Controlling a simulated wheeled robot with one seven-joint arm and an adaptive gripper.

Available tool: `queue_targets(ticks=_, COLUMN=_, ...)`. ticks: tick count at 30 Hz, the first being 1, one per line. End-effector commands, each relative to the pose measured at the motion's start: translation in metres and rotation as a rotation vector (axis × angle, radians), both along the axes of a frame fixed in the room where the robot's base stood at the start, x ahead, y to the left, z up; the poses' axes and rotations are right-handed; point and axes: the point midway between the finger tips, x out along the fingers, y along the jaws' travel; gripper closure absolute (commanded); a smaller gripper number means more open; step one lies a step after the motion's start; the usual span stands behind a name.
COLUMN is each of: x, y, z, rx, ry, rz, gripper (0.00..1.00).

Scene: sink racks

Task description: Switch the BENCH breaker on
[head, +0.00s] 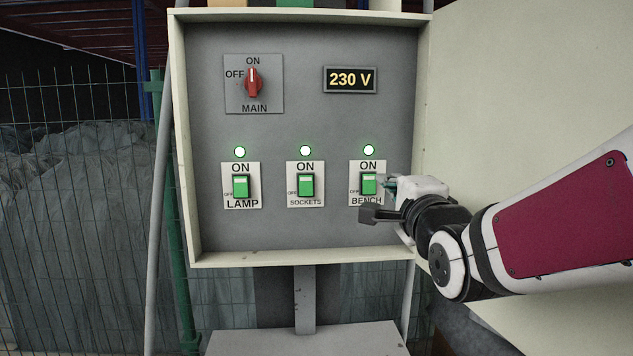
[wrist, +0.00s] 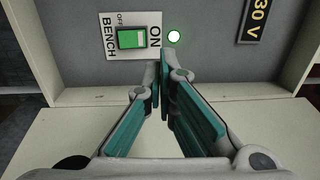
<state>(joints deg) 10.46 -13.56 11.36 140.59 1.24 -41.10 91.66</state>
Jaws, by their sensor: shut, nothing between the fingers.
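The BENCH breaker (head: 369,184) is the right one in a row of three green rocker switches. The lamp (head: 369,150) above it glows green. In the wrist view the BENCH switch (wrist: 131,39) shows green, with its pale strip towards the ON side, and its lamp (wrist: 174,36) is lit. My gripper (head: 388,186) is just right of the BENCH switch in the head view. In the wrist view its teal fingers (wrist: 160,66) are shut and empty, with their tips beside the ON edge of the plate. I cannot tell whether they touch the panel.
The LAMP breaker (head: 241,187) and SOCKETS breaker (head: 306,186) stand to the left, both with lit green lamps. The red MAIN knob (head: 253,82) points at ON. The display (head: 350,79) reads 230 V. The open cabinet door (head: 520,80) is at the right, behind my arm.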

Motion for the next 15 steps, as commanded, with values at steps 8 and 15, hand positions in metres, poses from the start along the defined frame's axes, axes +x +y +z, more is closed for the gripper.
queue_targets(ticks=8, x=-0.0148, y=0.0001, z=0.0018, rx=0.001, ry=0.000, rz=0.000, gripper=1.00)
queue_targets(ticks=15, x=-0.0149, y=0.0001, z=0.0018, rx=0.001, ry=0.000, rz=0.000, gripper=1.00)
